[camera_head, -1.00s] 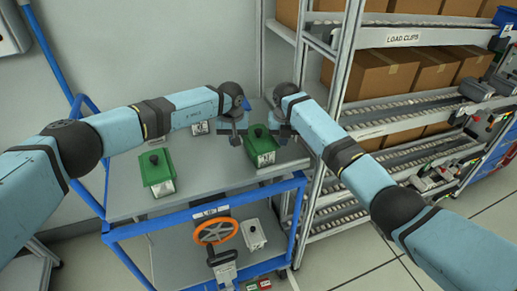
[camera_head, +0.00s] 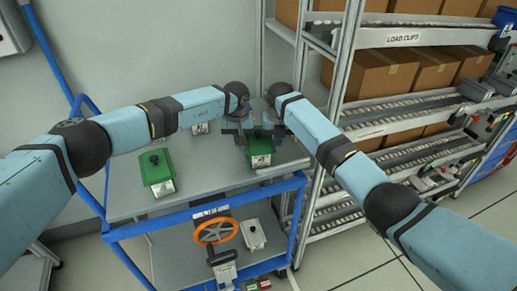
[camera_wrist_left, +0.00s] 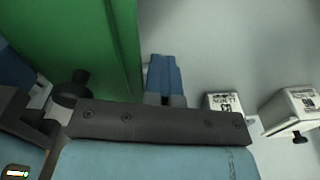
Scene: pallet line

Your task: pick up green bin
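A green bin (camera_head: 260,148) with a black knob on top and a white label on its front stands on the grey cart top, between my two grippers. My left gripper (camera_head: 238,131) is against or very close to its left side. My right gripper (camera_head: 277,131) is close at its right side. Contact and the finger openings cannot be made out. In the left wrist view, a large green surface (camera_wrist_left: 80,40) fills the upper left beside the dark gripper part. A second green bin (camera_head: 157,172) stands on the left of the cart top, clear of both arms.
The blue-framed cart (camera_head: 200,222) has an orange wheel (camera_head: 215,232) and a white box (camera_head: 253,236) lower down. A white labelled box (camera_head: 200,128) sits behind the left forearm. A rack post (camera_head: 340,90) and shelves with cardboard boxes (camera_head: 370,72) stand close at right.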

